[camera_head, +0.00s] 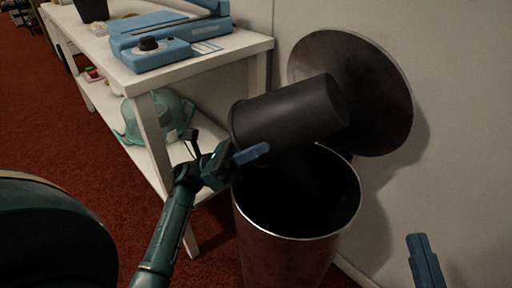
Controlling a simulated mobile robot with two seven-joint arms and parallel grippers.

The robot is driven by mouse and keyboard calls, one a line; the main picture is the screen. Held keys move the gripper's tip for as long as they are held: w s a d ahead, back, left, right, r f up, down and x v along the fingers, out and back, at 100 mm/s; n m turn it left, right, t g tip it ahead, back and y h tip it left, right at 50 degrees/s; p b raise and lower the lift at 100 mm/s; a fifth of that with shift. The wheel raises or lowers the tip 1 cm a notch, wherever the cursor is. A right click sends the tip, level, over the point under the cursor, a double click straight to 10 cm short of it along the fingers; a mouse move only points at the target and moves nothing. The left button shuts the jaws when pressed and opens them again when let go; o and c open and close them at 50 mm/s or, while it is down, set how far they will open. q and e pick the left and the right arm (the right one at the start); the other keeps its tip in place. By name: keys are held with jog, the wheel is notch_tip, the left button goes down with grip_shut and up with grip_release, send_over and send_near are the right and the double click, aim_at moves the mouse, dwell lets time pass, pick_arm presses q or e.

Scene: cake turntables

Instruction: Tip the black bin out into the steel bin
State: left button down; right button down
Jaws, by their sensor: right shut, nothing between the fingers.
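The black bin (290,113) is tipped nearly onto its side in the air, above the mouth of the steel bin. Its lipped end points left and slightly down, and its other end is up to the right. My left gripper (247,155) is at the lower edge of the lipped end and appears shut on it; one blue finger shows. The steel bin (285,257) stands upright on the floor with its round lid (385,95) open against the wall. Its inside is dark, so any contents are hidden. My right gripper (425,262) is shut and empty at the lower right.
A white shelf table (240,48) stands to the left, close to the steel bin. It bears a blue device (150,55), and a green translucent bowl (165,115) sits on its lower shelf. A wall lies behind and right. Red carpet (60,130) is open at left.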

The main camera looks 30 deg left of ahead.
pick_arm(q)
jog(key=shift+r, duration=0.15)
jog(key=shift+r+p, duration=0.6)
jog(key=shift+r, duration=0.3)
notch_tip(320, 180, down, 2)
jog(key=shift+f+b, duration=0.1)
jog(key=shift+b, duration=1.1)
jog(key=shift+r+p, duration=0.5)
jog(key=shift+r, duration=0.6)
notch_tip(320, 180, down, 2)
jog(key=shift+f+b, duration=0.2)
jog(key=shift+b, duration=0.95)
jog(key=shift+r, duration=0.15)
